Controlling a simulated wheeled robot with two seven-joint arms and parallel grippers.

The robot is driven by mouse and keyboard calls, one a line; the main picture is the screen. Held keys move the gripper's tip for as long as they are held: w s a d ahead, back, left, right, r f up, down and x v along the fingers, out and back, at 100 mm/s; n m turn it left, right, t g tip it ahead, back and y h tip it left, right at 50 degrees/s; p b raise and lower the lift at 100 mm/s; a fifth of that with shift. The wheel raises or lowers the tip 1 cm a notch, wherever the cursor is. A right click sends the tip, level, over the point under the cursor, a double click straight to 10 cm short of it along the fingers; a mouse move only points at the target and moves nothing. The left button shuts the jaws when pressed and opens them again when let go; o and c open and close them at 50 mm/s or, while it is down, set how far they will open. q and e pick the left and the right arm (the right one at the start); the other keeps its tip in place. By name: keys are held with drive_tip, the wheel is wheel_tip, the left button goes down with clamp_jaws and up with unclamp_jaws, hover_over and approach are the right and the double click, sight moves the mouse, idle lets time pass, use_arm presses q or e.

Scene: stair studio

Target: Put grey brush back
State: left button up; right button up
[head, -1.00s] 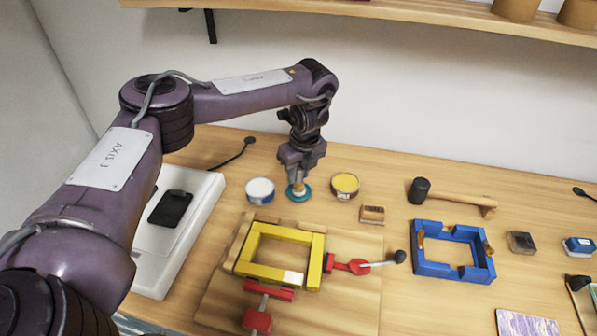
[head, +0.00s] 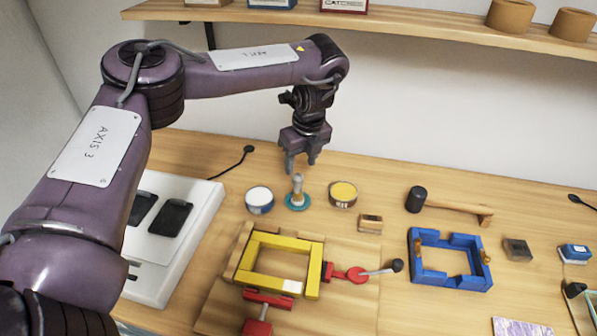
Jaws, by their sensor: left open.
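A small upright piece with a pale grey-beige handle (head: 297,186) stands on a round teal base (head: 297,203) on the wooden table; it looks like the grey brush in its holder, but its bristles cannot be made out. My left gripper (head: 300,168) is open and empty just above and behind the handle top, fingers pointing down. It appears apart from the handle. My right gripper is not in view.
A wooden block (head: 370,223), yellow frame (head: 278,242), blue frame (head: 450,258) and mallet (head: 448,205) lie nearby. A shelf (head: 420,25) runs along the wall above.

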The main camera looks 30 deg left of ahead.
use_arm(q)
drive_tip(key=r, duration=0.4)
drive_tip(key=shift+s+d, duration=0.1)
drive_tip(key=shift+d, duration=0.2)
